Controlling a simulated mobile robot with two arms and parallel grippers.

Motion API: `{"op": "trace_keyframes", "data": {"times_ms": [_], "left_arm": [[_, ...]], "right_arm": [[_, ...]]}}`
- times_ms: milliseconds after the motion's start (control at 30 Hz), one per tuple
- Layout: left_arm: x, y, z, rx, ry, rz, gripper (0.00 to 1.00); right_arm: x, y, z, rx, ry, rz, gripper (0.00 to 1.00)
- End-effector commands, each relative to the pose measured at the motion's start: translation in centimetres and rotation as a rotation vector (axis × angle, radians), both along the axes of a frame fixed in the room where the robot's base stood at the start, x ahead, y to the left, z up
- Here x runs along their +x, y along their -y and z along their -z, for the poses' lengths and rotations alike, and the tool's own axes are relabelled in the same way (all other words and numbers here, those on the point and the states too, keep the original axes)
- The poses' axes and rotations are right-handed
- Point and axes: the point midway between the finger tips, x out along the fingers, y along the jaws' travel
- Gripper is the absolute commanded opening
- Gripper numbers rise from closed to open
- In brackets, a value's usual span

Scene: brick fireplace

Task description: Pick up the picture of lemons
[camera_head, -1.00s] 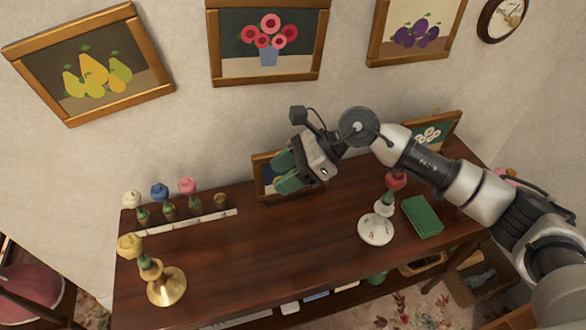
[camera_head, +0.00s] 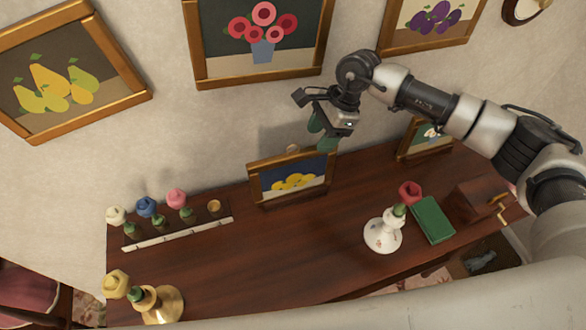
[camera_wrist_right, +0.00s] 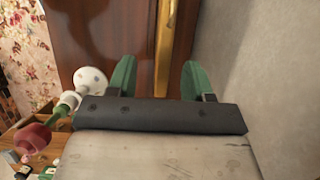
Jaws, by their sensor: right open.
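The small picture of lemons (camera_head: 292,181), yellow fruit on dark blue in a wooden frame, stands upright at the back of the dark wooden table. My right gripper (camera_head: 322,130) is open and empty, above the picture's top right corner in the head view. In the right wrist view its green fingers (camera_wrist_right: 159,75) are spread, with the picture's golden frame edge (camera_wrist_right: 165,45) lying beyond and between them. I cannot tell the exact gap between fingers and frame. My left gripper is not in view.
A second small framed picture (camera_head: 424,138) stands at right. Larger pictures hang on the wall behind.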

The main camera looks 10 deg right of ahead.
Motion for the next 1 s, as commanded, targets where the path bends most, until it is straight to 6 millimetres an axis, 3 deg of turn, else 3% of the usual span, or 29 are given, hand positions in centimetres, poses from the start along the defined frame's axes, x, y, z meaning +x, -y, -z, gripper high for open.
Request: {"op": "trace_keyframes", "data": {"times_ms": [167, 400, 533, 833, 1000], "left_arm": [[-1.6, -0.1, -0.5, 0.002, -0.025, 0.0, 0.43], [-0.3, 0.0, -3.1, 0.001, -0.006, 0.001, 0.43], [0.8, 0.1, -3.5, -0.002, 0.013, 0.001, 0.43], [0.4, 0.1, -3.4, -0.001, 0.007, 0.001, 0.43], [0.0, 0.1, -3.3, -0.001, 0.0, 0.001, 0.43]], "right_arm": [[-0.1, -0.6, 1.3, 0.001, 0.0, 0.0, 0.51], [0.0, -1.9, 3.9, 0.001, -0.003, 0.002, 0.51], [0.0, -2.5, 5.6, 0.002, 0.0, 0.0, 0.51], [0.0, -2.6, 6.2, 0.002, 0.001, 0.001, 0.51], [0.0, -2.6, 6.2, 0.002, 0.001, 0.001, 0.25]]}}
